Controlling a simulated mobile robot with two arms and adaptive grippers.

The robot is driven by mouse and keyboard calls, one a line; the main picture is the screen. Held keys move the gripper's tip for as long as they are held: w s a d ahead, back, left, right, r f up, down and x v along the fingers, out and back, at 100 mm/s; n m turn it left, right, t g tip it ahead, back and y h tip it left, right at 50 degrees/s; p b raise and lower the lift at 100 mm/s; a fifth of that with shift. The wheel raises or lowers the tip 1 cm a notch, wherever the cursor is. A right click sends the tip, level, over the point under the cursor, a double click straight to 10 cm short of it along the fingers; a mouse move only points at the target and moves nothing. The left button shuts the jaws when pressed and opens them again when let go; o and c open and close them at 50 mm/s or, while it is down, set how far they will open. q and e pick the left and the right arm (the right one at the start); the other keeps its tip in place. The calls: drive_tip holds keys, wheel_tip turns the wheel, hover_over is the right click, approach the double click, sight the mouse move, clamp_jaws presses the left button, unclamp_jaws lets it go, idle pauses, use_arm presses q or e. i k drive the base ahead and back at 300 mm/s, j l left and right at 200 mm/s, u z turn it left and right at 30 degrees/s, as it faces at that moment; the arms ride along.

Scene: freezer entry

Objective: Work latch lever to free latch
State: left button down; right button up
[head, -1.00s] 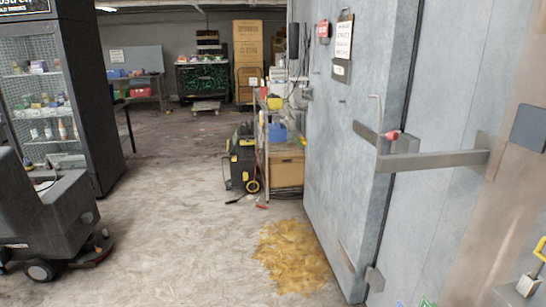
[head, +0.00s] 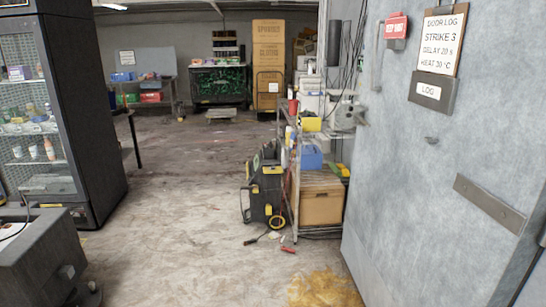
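The large grey metal freezer door (head: 440,140) fills the right side of the head view. A flat metal plate (head: 490,205) is fixed across it near its right edge. The latch lever and its red knob are outside the frame. A clipboard sign (head: 442,42) reading "DOOR LOG" hangs on the door above a "LOG" holder (head: 432,95). A red tag box (head: 396,28) is mounted beside it. Neither of my grippers shows.
A metal rack cart (head: 296,185) with boxes and a black-yellow machine (head: 267,190) stand left of the door. A yellow-brown stain (head: 325,288) lies on the floor by the door.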

sight(355, 115)
drive_tip(key=i+j+z, duration=0.1)
drive_tip(key=i+z, duration=0.25)
drive_tip(key=i+j+z, duration=0.3)
drive_tip(key=i, duration=0.2)
drive_tip(key=i+j+z, duration=0.35)
drive_tip(key=i+l, duration=0.05)
